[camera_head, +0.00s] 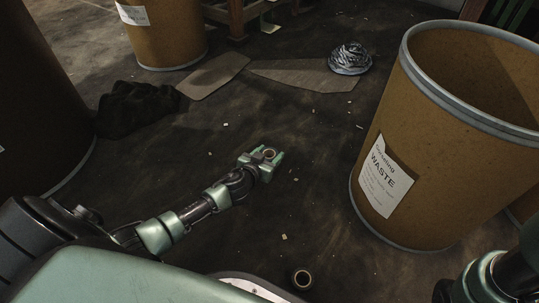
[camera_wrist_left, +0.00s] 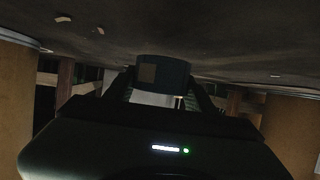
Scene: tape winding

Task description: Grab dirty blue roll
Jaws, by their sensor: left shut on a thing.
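My left gripper (camera_head: 268,158) is out over the dark floor near the middle of the head view. It is shut on a small dark blue roll (camera_wrist_left: 163,72), which sits between the two fingers in the left wrist view.
A large brown waste drum (camera_head: 450,130) stands open at the right. Another drum (camera_head: 165,35) stands at the back left, and a dark one (camera_head: 35,110) at the left edge. Flat cardboard (camera_head: 300,75), a crumpled silvery heap (camera_head: 350,58) and a black heap (camera_head: 135,107) lie behind.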

